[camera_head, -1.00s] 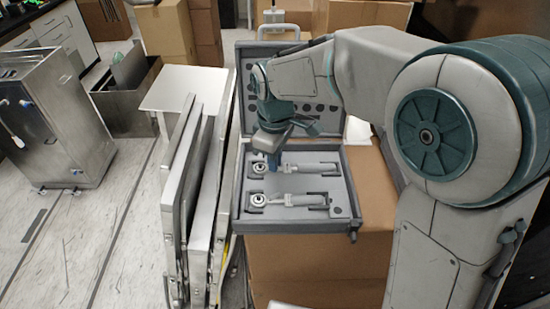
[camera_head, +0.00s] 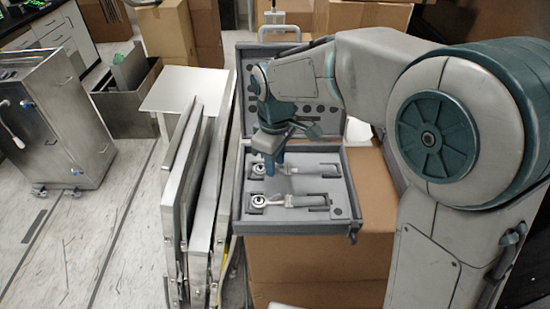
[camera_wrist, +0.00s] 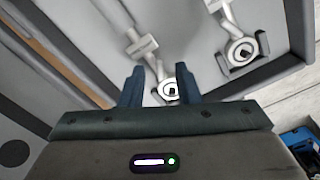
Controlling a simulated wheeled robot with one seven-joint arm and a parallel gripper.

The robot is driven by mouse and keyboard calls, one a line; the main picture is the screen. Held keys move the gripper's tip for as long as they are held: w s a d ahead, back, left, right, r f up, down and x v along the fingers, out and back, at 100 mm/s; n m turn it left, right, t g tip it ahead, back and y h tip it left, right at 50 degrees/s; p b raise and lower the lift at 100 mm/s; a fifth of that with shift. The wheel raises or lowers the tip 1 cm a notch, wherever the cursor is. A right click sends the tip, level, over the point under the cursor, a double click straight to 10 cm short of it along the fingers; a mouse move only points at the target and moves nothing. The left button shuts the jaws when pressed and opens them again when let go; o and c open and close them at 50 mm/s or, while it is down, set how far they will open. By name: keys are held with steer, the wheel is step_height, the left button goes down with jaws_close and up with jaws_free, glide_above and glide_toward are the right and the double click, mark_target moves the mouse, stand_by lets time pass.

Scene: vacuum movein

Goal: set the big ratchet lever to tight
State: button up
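Two silver ratchets lie side by side in the grey open case (camera_head: 240,215), with their round heads toward the left. One is the farther ratchet (camera_head: 259,170), the other the nearer ratchet (camera_head: 258,200). I cannot tell for sure which is the big one. My gripper (camera_head: 270,172) points down over the farther ratchet near its head. In the wrist view my gripper (camera_wrist: 160,84) is open, its two blue fingers apart. The farther ratchet's round head (camera_wrist: 168,90) shows between the fingertips, its lever not clear. The nearer ratchet's head (camera_wrist: 241,52) lies to the right, clear of the fingers.
The case rests on a cardboard box (camera_head: 310,270), its lid (camera_head: 245,75) standing up behind. Metal panels (camera_head: 196,190) lean close along the case's left side. A steel cabinet (camera_head: 55,110) stands at the far left. Open floor lies between it and the panels.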

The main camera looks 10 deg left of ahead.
step_height(320, 180, up, 14)
stand_by(0.5)
steer(key=shift+f, duration=0.1)
steer(key=s+d+f+m+t, duration=0.15)
steer(key=d+m, duration=0.25)
steer(key=d, duration=0.4)
steer(key=s+d+f+m, duration=0.2)
steer(key=s+d+m, duration=0.15)
steer(key=d, duration=0.55)
steer(key=s+d+f+m+t, duration=0.1)
steer(key=s+d+f+m, duration=0.6)
steer(key=d, duration=0.2)
steer(key=shift+s+d+f, duration=0.2)
steer(key=shift+s+d, duration=0.1)
steer(key=shift+s, duration=0.05)
steer(key=shift+m+t, duration=0.25)
